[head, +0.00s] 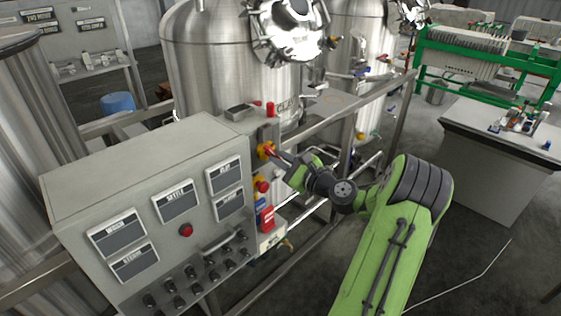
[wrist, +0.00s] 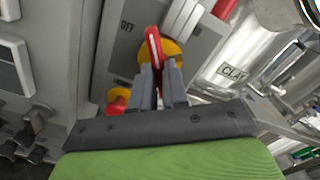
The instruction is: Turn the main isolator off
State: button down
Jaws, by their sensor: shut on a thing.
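The main isolator (head: 262,151) is a red handle on a yellow round plate, on a grey box at the right side of the control cabinet. In the wrist view the red handle (wrist: 153,47) stands in front of the yellow disc (wrist: 175,52), with "OFF" lettering to its left on the grey plate. The handle looks close to upright there, with a slight tilt. My gripper (wrist: 158,80) is shut on the red handle, its two grey fingers on either side of it. In the head view my gripper (head: 275,155) reaches the isolator from the right. The fingers hide the handle's lower part.
The control cabinet (head: 130,175) with displays and switches stands to the left. Below the isolator are a red-and-yellow button (head: 262,186) and a red box (head: 267,218). Steel tanks (head: 210,65) and a rail stand behind. A bench (head: 490,165) is at right.

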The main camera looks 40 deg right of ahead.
jog(key=n+b, duration=0.2)
jog(key=n, duration=0.1)
jog(key=n+b, duration=0.3)
jog(key=n, duration=0.1)
jog(key=n+b, duration=0.2)
jog(key=n, duration=0.1)
jog(key=shift+a+f+n, duration=0.1)
jog(key=shift+f+n, duration=0.15)
jog(key=shift+n, duration=0.35)
jog(key=c, duration=1.1)
grip_release()
jog(key=shift+r, duration=0.1)
jog(key=shift+c, duration=0.2)
jog(key=s, duration=1.5)
jog(key=shift+s+d, duration=0.25)
jog(key=shift+s, duration=0.15)
